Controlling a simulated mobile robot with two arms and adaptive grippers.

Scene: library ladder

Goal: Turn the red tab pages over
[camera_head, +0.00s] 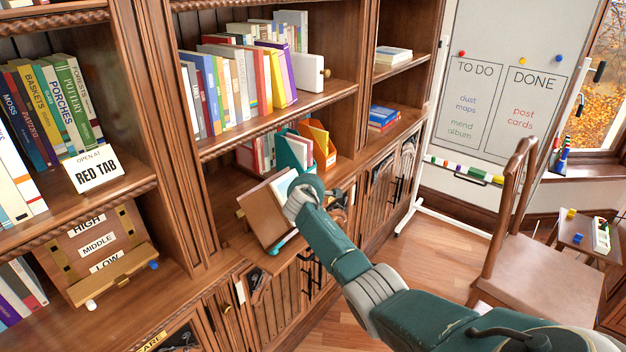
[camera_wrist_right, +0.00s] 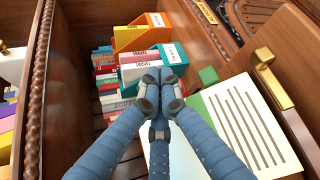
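I see no red tab on the book. My right gripper (camera_head: 303,190) is over the book's upper edge and hides part of it. In the wrist view its blue fingers (camera_wrist_right: 160,90) meet at the tips, with nothing clearly held. My left gripper is out of view.
A card reading "OPEN AT RED TAB" (camera_head: 97,168) stands on the left shelf. Orange (camera_head: 319,143) and teal (camera_head: 293,150) file boxes stand behind my right gripper. A wooden height board (camera_head: 100,250) is at left. A chair (camera_head: 520,250) and whiteboard (camera_head: 500,80) are at right.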

